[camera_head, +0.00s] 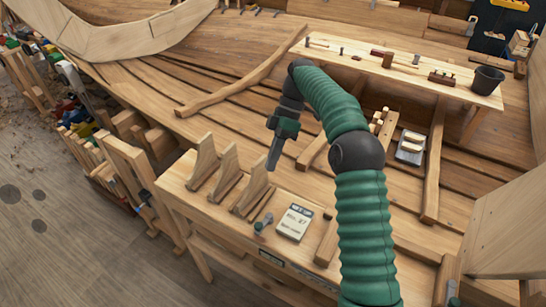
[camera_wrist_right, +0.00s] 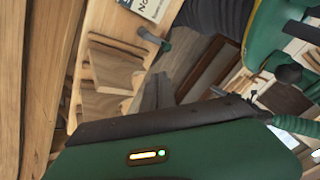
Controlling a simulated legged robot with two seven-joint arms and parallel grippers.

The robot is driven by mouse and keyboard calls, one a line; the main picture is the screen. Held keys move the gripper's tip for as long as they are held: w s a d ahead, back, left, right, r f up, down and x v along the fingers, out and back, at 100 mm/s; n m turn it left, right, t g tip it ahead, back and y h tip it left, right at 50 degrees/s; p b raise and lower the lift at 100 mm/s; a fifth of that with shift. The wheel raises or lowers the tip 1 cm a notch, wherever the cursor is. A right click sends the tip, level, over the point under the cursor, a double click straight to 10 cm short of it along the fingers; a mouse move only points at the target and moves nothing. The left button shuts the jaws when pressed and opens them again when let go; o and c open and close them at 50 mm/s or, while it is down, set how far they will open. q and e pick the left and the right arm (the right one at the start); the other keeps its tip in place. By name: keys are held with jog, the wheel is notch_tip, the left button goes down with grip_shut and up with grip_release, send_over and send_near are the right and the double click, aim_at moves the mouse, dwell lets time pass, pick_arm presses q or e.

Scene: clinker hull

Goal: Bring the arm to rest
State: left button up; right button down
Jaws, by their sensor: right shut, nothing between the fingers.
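My right arm, in green ribbed sleeves, rises from the lower right in the head view and bends over the near bench. Its right gripper (camera_head: 273,158) points down, shut and empty, above the bench beside the rightmost wooden bracket (camera_head: 254,190). The gripper's dark fingers also show in the right wrist view (camera_wrist_right: 155,92), with wooden brackets (camera_wrist_right: 112,68) to their left. My left gripper is not in view.
The near bench (camera_head: 185,190) holds several wooden brackets, a small grey-green tool (camera_head: 263,224) and a printed card (camera_head: 295,222). Behind stands a long bench (camera_head: 420,78) with mallets and a dark bucket (camera_head: 487,79). A tray (camera_head: 411,147) lies on the planking.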

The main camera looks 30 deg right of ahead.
jog(key=shift+w+d+r, duration=0.1)
jog(key=shift+d+r, duration=0.15)
jog(key=shift+r, duration=0.15)
jog(key=s+a+f+m+t+h+b, duration=0.1)
jog(key=s+a+f+m+t+h, duration=0.2)
jog(key=a+f+m, duration=0.5)
jog(key=s+a+f+m+h, duration=0.1)
jog(key=s+f, duration=0.1)
jog(key=s, duration=0.2)
jog(key=s+a+f+m+t+h+b, duration=0.1)
jog(key=s+a+f+m, duration=0.1)
jog(key=s, duration=0.3)
jog(key=s+a+f+m+t+h, duration=0.1)
jog(key=s+a+f+m, duration=0.1)
jog(key=s+f, duration=0.2)
jog(key=shift+s, duration=0.6)
jog(key=shift+a+r, duration=0.15)
jog(key=shift+a, duration=0.3)
jog(key=shift+d, duration=0.25)
